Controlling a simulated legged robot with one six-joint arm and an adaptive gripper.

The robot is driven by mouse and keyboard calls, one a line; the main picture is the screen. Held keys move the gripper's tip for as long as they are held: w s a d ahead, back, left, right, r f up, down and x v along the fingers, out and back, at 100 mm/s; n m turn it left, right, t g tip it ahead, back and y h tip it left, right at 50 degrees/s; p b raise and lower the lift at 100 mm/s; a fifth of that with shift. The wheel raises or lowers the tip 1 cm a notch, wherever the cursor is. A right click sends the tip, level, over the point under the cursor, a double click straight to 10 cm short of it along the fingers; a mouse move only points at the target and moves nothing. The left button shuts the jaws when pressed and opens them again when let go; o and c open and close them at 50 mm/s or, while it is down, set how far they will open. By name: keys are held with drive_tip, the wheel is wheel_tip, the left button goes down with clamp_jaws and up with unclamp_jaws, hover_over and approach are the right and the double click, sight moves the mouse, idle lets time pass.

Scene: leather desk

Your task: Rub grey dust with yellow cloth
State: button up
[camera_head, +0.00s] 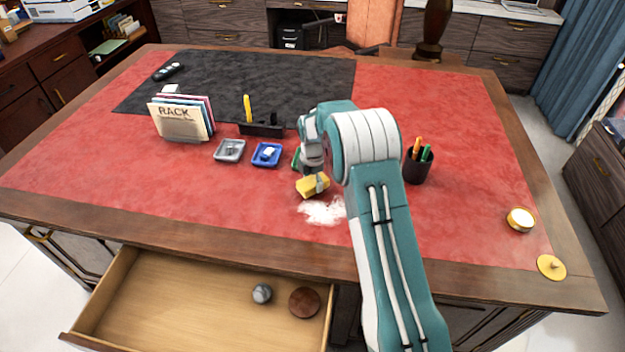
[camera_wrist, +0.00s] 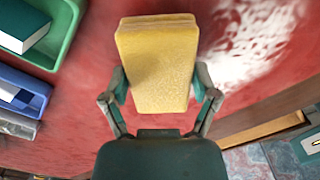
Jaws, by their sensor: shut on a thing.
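The yellow cloth (camera_head: 311,187) looks like a thick folded pad. My gripper (camera_wrist: 160,88) is shut on it, with one finger on each side of the cloth (camera_wrist: 158,60) in the wrist view. The dust (camera_head: 319,211) is a pale, whitish-grey patch on the red desk top. The cloth is just behind the patch's far edge in the head view, and I cannot tell whether it touches the desk. In the wrist view the dust (camera_wrist: 252,40) lies right of the cloth. My arm hides part of the desk right of the patch.
Grey (camera_head: 230,150), blue (camera_head: 267,154) and partly hidden green (camera_head: 296,158) trays sit left of my gripper. A letter rack (camera_head: 182,119) stands farther left. A pen cup (camera_head: 418,166) stands right of my arm. An open drawer (camera_head: 190,300) juts from the front edge.

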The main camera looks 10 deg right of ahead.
drive_tip(key=shift+f, duration=0.95)
idle(0.6)
